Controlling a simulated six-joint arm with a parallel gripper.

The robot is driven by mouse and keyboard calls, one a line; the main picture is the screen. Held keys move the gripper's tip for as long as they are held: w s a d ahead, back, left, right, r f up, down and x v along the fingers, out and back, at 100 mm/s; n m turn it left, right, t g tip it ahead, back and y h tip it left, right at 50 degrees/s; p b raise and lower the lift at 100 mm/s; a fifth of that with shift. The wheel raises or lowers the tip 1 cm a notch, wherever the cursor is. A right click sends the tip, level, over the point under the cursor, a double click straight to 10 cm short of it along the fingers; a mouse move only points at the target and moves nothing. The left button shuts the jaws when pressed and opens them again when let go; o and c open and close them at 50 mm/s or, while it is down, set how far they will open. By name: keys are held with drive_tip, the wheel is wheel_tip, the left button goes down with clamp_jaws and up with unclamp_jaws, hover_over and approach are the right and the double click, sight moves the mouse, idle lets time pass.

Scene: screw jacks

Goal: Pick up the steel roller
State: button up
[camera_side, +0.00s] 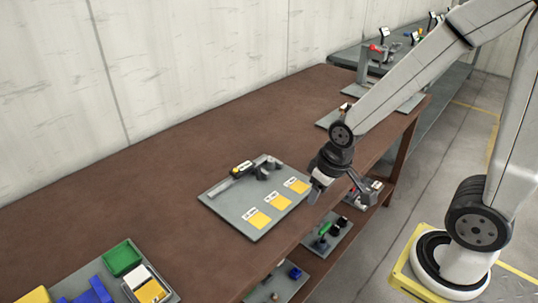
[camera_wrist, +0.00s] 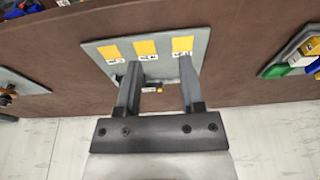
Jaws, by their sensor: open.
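A grey board (camera_side: 237,222) lies on the brown table, with a small dark and steel-grey assembly (camera_side: 262,172) on its wall side. A yellow and black part sits at that assembly. I cannot tell which piece is the steel roller; the parts are too small. My gripper (camera_side: 338,184) is open and empty above the board's right front side, apart from the assembly. In the wrist view, my gripper (camera_wrist: 160,66) has its fingers spread over the board (camera_wrist: 98,48).
Three yellow labels, one of them the front label (camera_side: 257,218), line the board's front side. A green bin (camera_side: 122,258) and other coloured pieces stand at the lower left. Further fixtures stand at the table's far end, and loose parts lie on a lower shelf. The table's left middle is clear.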

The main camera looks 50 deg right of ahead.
idle(0.3)
drive_tip(key=m+g, duration=0.2)
drive_tip(key=m, duration=1.6)
hover_over(271, 159)
drive_tip(key=f, duration=0.6)
drive_tip(key=shift+s+a, duration=0.25)
drive_tip(key=shift+s, duration=0.15)
drive_tip(key=shift+w+d+f+m+g, duration=0.3)
drive_tip(key=shift+d, duration=0.1)
drive_tip(key=shift+a+f, duration=0.15)
drive_tip(key=shift+f, duration=3.75)
clamp_jaws()
